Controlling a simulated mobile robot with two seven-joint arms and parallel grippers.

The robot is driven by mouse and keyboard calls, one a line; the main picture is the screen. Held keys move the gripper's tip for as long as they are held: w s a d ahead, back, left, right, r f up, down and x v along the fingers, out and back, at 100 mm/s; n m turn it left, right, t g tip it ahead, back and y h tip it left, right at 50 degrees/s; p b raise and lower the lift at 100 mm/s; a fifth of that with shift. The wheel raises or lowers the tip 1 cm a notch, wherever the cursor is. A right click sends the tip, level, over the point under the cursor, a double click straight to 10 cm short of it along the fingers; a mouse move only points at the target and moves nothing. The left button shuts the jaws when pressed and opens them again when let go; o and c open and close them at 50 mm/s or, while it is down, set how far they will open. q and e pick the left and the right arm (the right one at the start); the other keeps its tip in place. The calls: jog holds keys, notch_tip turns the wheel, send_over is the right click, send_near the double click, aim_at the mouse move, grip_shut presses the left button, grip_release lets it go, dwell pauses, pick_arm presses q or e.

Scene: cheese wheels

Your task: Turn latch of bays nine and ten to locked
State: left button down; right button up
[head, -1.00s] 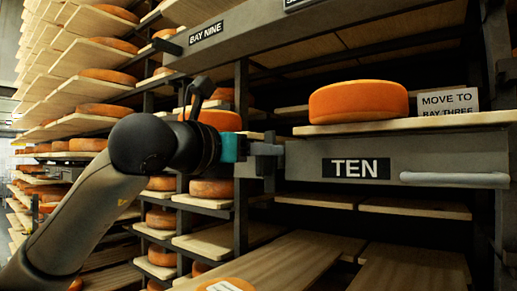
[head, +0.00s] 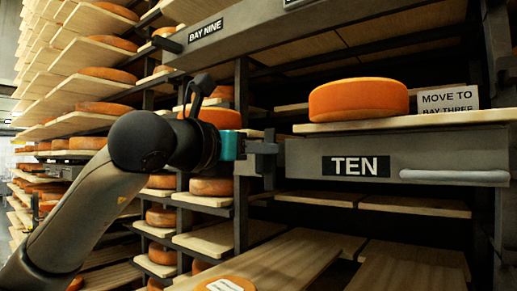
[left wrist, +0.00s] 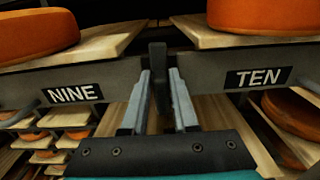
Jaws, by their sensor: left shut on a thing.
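In the left wrist view, my left gripper (left wrist: 158,78) is shut on a dark latch (left wrist: 158,53), which stands upright in the picture between the NINE sign (left wrist: 75,94) and the TEN sign (left wrist: 258,77). The head view shows my left gripper (head: 264,148) at the left end of the grey bay ten front (head: 400,142). The TEN sign (head: 356,166) also shows in the head view. My right gripper is not in view.
An orange cheese wheel (head: 358,99) and a MOVE TO BAY THREE card (head: 447,98) stand on the board above bay ten's front. A pale handle (head: 455,176) juts out at right. Racks of cheese wheels fill the left. A BAY NINE label (head: 206,31) is above.

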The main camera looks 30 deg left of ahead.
pick_arm(q)
jog(key=shift+m, duration=0.3)
jog(key=m, duration=0.4)
jog(key=shift+d, duration=0.4)
jog(key=m, duration=0.6)
jog(key=d+f+m, duration=0.1)
jog(key=m, duration=0.2)
jog(key=shift+s+b, duration=0.1)
jog(key=shift+b, duration=0.2)
jog(key=m, duration=0.4)
jog(key=shift+d+f, duration=0.1)
jog(key=shift+f, duration=0.3)
jog(key=shift+m, duration=0.3)
jog(key=c, duration=0.8)
grip_release()
jog(key=shift+o, duration=0.2)
